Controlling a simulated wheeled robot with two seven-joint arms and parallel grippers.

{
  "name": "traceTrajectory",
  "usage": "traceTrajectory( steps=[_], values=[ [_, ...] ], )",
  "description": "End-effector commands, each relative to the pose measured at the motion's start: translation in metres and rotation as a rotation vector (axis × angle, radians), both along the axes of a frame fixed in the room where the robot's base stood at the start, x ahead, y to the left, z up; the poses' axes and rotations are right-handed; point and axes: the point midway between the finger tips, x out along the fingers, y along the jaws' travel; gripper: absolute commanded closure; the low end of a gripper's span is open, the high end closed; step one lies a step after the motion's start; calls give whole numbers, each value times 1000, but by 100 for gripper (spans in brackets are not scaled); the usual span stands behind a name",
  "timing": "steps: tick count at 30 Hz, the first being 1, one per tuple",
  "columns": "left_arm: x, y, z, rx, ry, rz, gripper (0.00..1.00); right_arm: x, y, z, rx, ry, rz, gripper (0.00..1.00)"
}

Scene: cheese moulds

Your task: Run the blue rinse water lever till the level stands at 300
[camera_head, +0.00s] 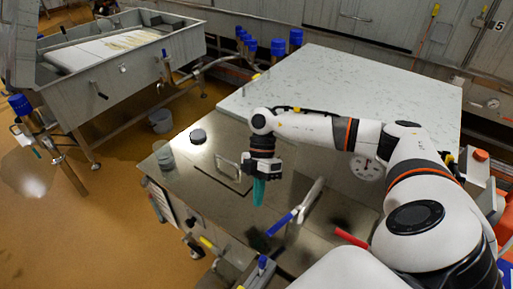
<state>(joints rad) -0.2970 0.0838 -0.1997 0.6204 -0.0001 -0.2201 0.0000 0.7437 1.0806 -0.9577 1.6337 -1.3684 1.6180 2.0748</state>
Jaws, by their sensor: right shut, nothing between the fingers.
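The blue lever (280,225) lies on the shiny metal counter, joined to a pale metal spout or pipe (312,195). My right gripper (259,192) points down, with its teal fingers together and empty. It is above the counter, up and left of the blue lever in the picture and apart from it. A clear cup-like vessel (165,158) stands at the counter's left edge; no level or marks can be read on it. A round white dial (370,170) lies partly behind my right arm; its figures are too small to read. My left gripper is out of view.
A red lever (350,238) is right of the blue one. A yellow handle (209,244) and another blue handle (262,264) are at the front edge. A pale slab (345,85) lies behind.

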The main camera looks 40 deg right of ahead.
Motion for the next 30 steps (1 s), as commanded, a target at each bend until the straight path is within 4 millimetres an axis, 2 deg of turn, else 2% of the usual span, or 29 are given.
traceTrajectory(
  steps=[6, 12, 15, 30],
  values=[
    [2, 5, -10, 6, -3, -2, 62, 17, -13, 28, -1, -3, -2, 100],
    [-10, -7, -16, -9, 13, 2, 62, 31, -24, 56, 0, -3, -1, 100],
    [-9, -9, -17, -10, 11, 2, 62, 36, -28, 65, -1, -1, -2, 100],
    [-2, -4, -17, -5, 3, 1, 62, 38, -30, 71, -1, 1, 0, 100]
  ],
)
